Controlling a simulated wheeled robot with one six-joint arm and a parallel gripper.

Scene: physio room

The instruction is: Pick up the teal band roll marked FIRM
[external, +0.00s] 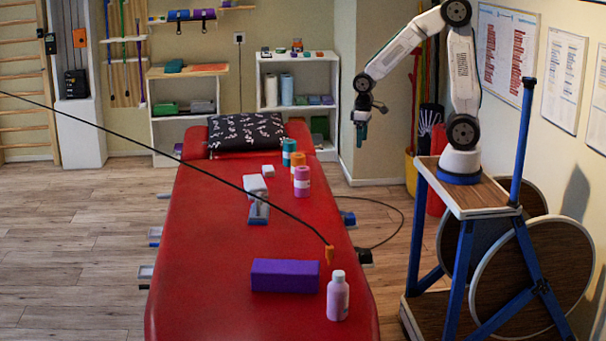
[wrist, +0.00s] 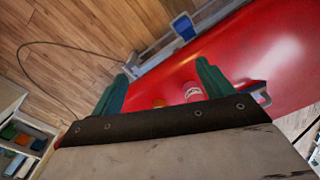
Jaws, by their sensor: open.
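A teal band roll (external: 289,152) stands upright on the red treatment table (external: 215,260), near the patterned pillow. An orange roll (external: 297,160) and a pink roll (external: 302,181) stand close in front of it. Their labels are too small to read. My gripper (external: 361,130) hangs in the air right of the rolls, above and beyond the table's right edge, fingers down. In the wrist view its two green fingers are apart with nothing between them.
A white and grey device (external: 257,200) and a small white box (external: 268,171) lie left of the rolls. A purple block (external: 285,275) and a pale bottle (external: 338,297) are at the near end.

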